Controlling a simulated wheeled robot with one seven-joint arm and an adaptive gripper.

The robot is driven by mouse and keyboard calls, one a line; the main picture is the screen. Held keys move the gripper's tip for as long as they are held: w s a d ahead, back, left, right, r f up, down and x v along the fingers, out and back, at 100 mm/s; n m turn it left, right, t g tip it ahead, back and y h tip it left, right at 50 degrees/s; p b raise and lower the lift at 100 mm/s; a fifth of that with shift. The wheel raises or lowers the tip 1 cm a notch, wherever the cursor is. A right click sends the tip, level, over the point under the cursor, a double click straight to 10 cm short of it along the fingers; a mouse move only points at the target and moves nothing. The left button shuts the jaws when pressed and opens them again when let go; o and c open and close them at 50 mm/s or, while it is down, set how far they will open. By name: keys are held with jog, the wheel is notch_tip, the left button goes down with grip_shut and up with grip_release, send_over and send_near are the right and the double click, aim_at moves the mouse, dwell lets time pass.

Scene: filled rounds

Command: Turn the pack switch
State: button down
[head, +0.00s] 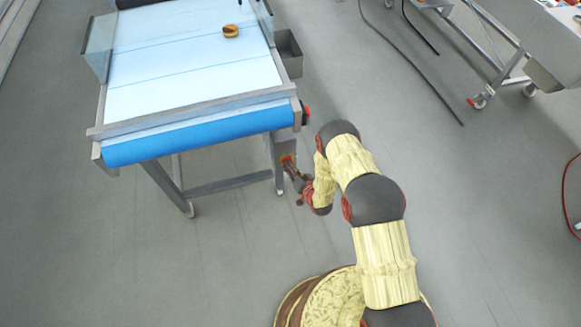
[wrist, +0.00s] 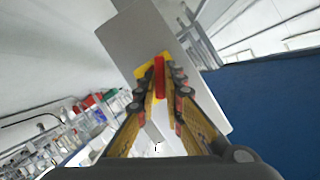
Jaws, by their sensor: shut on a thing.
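The pack switch (wrist: 159,75) shows in the wrist view as a red handle on a yellow plate (wrist: 143,71), mounted on a grey box (wrist: 130,40). My gripper (wrist: 160,92) has its two fingers on either side of the red handle and is shut on it. In the head view my gripper (head: 292,168) is at the right front leg of the conveyor table, by the grey box below the belt's end. The switch is mostly hidden there by the fingers.
The conveyor (head: 190,65) has a white belt with a blue front roll. A filled round (head: 231,31) lies on it. A grey bin (head: 288,53) hangs at its right side, and a red button (head: 306,113) sits near its front right corner. Open floor lies right, with dark cables.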

dwell(0.4)
jog(key=c, duration=1.9)
grip_release()
jog(key=v, duration=1.2)
